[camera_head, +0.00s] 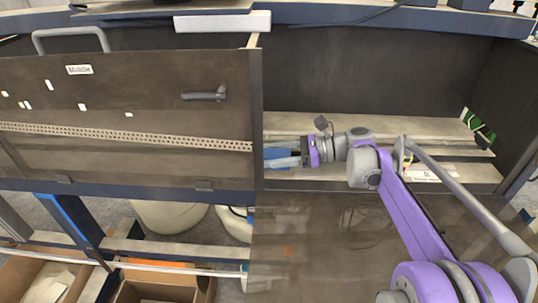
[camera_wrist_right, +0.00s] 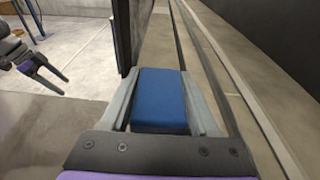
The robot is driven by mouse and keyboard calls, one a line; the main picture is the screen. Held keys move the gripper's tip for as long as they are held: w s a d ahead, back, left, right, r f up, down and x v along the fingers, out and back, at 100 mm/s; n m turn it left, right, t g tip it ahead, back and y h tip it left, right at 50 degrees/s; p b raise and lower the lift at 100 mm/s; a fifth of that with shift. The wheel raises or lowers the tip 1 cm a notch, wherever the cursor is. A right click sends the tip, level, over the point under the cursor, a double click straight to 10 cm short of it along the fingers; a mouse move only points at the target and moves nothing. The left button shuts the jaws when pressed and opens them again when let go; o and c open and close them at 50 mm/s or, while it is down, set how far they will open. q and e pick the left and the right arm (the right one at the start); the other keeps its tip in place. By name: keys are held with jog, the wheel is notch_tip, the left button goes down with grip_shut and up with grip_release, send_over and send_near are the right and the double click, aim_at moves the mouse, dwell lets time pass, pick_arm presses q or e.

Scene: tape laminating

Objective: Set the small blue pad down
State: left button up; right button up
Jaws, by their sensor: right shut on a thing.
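The small blue pad (camera_wrist_right: 160,98) is held between the two grey fingers of my right gripper (camera_wrist_right: 163,100) in the right wrist view. The head view shows the pad as a blue patch (camera_head: 276,153), partly hidden by the fingers of my right gripper (camera_head: 284,159). The pad is inside the open part of the dark cabinet, close to the edge of the left panel; I cannot tell whether it touches the ledge. My left gripper (camera_wrist_right: 44,76) shows at the left of the right wrist view, with its two dark fingers apart and empty. It is away from the pad.
A dark panel (camera_head: 150,100) with a handle covers the cabinet's left half. A pale ledge with a rail (camera_head: 440,172) runs along the open right half, with a green item (camera_head: 477,125) at its right end. Cardboard boxes (camera_head: 150,291) sit below.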

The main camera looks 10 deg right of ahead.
jog(key=shift+f+b, duration=0.3)
jog(key=shift+f, duration=0.25)
jog(key=o, duration=1.4)
jog(key=shift+v, duration=3.8)
